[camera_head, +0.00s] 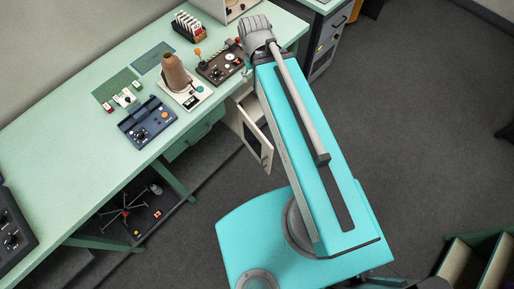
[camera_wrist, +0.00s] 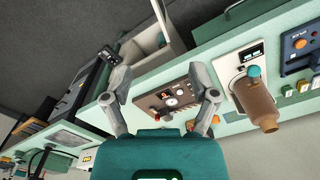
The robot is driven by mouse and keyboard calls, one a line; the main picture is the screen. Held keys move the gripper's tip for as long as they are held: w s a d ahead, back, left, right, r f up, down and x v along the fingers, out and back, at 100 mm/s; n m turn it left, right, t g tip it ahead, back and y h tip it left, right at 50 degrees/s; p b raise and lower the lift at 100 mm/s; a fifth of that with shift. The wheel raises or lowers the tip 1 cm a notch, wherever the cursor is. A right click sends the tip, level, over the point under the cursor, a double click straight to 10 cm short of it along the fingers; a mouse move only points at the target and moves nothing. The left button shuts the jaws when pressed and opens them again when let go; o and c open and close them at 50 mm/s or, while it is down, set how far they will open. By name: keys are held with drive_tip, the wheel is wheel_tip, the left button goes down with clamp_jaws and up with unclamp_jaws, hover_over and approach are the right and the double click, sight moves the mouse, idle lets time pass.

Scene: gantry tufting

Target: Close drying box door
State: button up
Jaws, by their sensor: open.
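A cream door (camera_head: 257,139) with a dark window stands swung out past the front edge of the green bench in the head view. I take it for the drying box door; the box behind it is mostly hidden by my arm. In the wrist view a pale open-sided box shape (camera_wrist: 148,47) shows beyond the bench edge; I cannot tell whether it is the same door or box. My gripper (camera_wrist: 161,97) is open and empty, its fingers spread over the brown control panel (camera_wrist: 165,100). In the head view the fingers are hidden.
The bench (camera_head: 65,158) holds a brown cone on a white device (camera_head: 193,94), a blue control unit (camera_head: 147,122), and a card rack (camera_head: 187,27). A dark drawer cabinet (camera_head: 327,48) stands at the upper right.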

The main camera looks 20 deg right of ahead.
drive_tip(key=shift+f+b, duration=0.35)
drive_tip(key=shift+f, duration=0.2)
drive_tip(key=shift+c, duration=1)
wheel_tip(320, 180, down, 6)
drive_tip(key=b, duration=0.6)
drive_tip(key=shift+w, duration=0.1)
clamp_jaws()
drive_tip(key=shift+f+b, duration=0.75)
drive_tip(key=shift+a, duration=0.15)
